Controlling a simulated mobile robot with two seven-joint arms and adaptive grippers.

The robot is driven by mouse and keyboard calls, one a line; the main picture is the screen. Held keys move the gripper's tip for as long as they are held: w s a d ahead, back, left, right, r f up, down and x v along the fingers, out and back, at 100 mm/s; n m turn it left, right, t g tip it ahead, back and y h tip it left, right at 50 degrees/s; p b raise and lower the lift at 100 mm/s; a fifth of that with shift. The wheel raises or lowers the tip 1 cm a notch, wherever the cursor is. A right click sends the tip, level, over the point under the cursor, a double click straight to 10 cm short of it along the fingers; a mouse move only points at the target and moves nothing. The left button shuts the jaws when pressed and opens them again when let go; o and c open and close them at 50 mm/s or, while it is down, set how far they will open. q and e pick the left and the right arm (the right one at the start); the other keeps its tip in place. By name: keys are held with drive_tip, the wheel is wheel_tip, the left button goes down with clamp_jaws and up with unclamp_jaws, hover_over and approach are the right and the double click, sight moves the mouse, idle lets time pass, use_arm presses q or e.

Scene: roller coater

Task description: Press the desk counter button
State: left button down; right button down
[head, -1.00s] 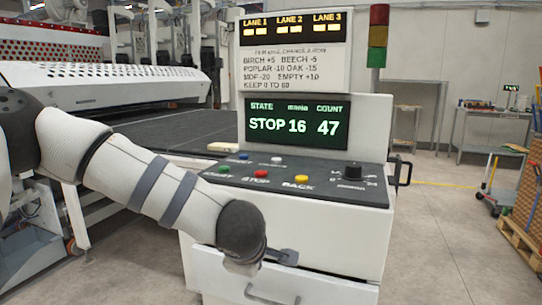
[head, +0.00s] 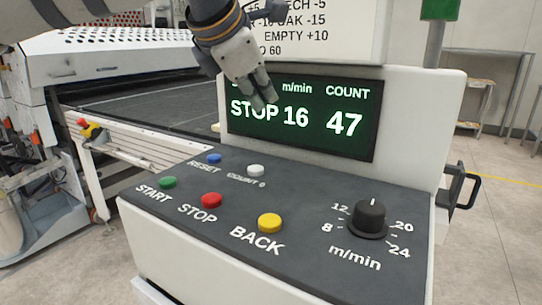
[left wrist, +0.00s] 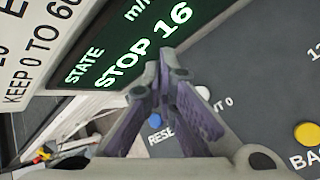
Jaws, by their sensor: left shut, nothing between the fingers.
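The white button (head: 255,171) labelled COUNT 0 is at the back of the dark desk panel (head: 320,225), right of the blue RESET button (head: 214,158). In the left wrist view the white button (left wrist: 206,92) shows partly behind a finger. My left gripper (head: 264,103) is shut and empty. It points down in front of the display (head: 300,118), above and behind the white button, apart from it. The display reads STOP, 16 m/min and count 47. In the left wrist view its closed fingers (left wrist: 166,85) are near the middle. My right gripper is out of view.
Green START (head: 168,183), red STOP (head: 211,200) and yellow BACK (head: 270,222) buttons line the panel's front. A black speed knob (head: 370,217) stands at the right. The upright display housing is close behind my left gripper. The roller machine's conveyor (head: 150,108) is at left.

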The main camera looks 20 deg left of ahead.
sight(259, 169)
use_arm(q)
drive_tip(key=shift+s+f, duration=0.2)
drive_tip(key=shift+f, duration=2)
drive_tip(key=shift+s+f, duration=0.2)
drive_tip(key=shift+f, duration=1.95)
drive_tip(key=shift+f, duration=0.45)
drive_tip(key=shift+f, duration=0.5)
drive_tip(key=shift+r, duration=0.9)
drive_tip(key=shift+r, duration=2.55)
